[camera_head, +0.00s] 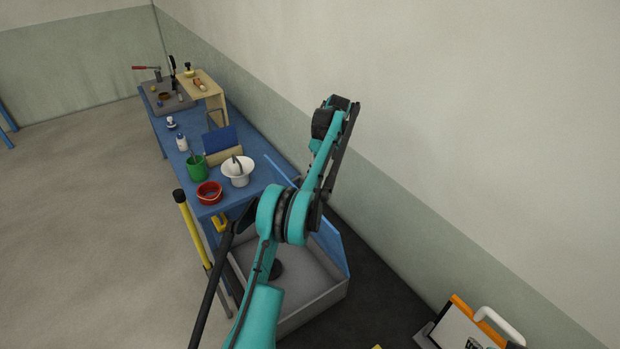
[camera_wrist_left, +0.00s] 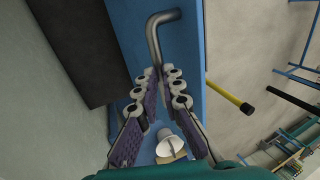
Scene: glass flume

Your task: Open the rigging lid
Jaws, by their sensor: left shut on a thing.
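The rigging box (camera_head: 318,305) is a grey open bin at the lower middle of the head view. Its blue lid (camera_head: 331,245) stands raised along the wall side, partly hidden by my teal left arm. The grey interior shows, with a dark round thing inside. In the left wrist view the blue lid (camera_wrist_left: 184,62) carries a bent grey metal handle (camera_wrist_left: 153,32). My left gripper (camera_wrist_left: 158,78) has its fingertips closed together around the near leg of the handle. In the head view the gripper is hidden behind my arm. My right gripper is not in view.
A blue bench (camera_head: 225,143) beyond the box holds a red pot (camera_head: 209,194), a green mug (camera_head: 196,168), a white bowl (camera_head: 238,168) and other items. A yellow post (camera_head: 190,228) stands left of the box. The wall is close on the right; open floor lies left.

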